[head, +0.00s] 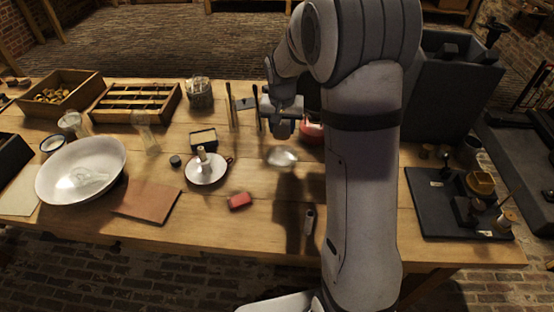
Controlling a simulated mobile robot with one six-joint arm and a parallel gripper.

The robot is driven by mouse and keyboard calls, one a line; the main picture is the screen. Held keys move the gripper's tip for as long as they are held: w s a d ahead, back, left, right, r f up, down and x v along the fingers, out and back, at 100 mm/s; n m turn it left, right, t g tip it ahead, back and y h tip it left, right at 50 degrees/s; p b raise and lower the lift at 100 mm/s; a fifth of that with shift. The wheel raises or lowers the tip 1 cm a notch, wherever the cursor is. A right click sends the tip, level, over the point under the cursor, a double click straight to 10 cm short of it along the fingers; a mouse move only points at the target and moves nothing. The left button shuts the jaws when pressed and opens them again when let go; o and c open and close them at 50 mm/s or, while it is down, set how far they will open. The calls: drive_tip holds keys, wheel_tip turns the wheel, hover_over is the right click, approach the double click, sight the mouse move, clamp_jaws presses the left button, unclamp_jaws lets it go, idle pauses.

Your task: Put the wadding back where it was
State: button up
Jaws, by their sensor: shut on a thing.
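My gripper (283,132) hangs over the middle of the table, pointing down. A small pale, whitish lump (283,158), which looks like the wadding, is directly below its fingertips. My gripper is shut on it, though the fingers are small and dark and the contact is hard to make out. I cannot tell whether the lump touches the table.
A red bowl (313,134) sits just right of my gripper, partly hidden by my arm. A candlestick (207,171), a red block (240,201) and a brown tile (148,200) lie to the left. A dark tray (432,218) with small items is at the right. The front middle is mostly clear.

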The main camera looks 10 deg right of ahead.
wheel_tip(320, 180, down, 9)
drive_tip(key=shift+r, duration=0.2)
drive_tip(key=shift+f, duration=0.1)
drive_tip(key=shift+f, duration=0.2)
drive_tip(key=o, duration=1)
drive_tip(key=shift+r, duration=0.15)
